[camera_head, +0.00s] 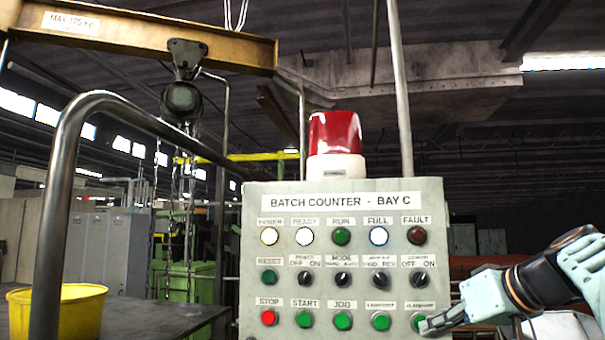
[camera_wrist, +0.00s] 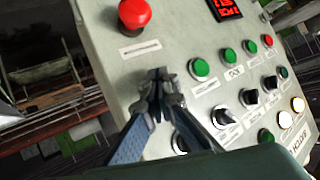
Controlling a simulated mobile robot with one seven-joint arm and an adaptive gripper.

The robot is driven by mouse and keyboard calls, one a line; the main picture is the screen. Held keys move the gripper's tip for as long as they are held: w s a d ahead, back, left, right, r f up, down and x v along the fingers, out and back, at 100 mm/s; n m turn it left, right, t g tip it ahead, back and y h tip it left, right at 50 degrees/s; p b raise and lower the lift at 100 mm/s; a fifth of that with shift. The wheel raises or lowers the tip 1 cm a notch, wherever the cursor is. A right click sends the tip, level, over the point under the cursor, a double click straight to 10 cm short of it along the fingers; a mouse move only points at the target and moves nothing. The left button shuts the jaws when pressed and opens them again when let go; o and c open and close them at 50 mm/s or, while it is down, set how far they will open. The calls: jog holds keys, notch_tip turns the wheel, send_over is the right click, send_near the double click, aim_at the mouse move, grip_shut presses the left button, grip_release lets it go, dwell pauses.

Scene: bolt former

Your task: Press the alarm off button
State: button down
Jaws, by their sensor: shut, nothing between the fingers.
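The control panel (camera_head: 340,235) headed "BATCH COUNTER - BAY C" has a bottom row of buttons. Its rightmost one is a green button (camera_head: 417,321) under a small blurred label that may read alarm off. My gripper (camera_head: 428,326) is shut and empty, its tips at this button's right edge and partly over it. I cannot tell whether they touch it. In the wrist view the shut fingertips (camera_wrist: 160,75) are in front of the panel at the end of the button row, and that last button is hidden behind them. A red beacon (camera_head: 335,135) stands on top of the panel.
Close to the left is the neighbouring green button (camera_head: 381,321). A black selector switch (camera_head: 418,279) is just above the fingertips. A large red mushroom button (camera_wrist: 134,13) is lower on the panel. A yellow bucket (camera_head: 65,312) stands at the far left beside a metal rail (camera_head: 58,180).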

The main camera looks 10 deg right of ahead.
jog(key=s+a+b, duration=0.1)
jog(key=s+b, duration=0.2)
jog(key=s, duration=0.2)
jog(key=shift+s+a, duration=0.35)
jog(key=shift+s, duration=0.05)
jog(key=shift+w, duration=0.1)
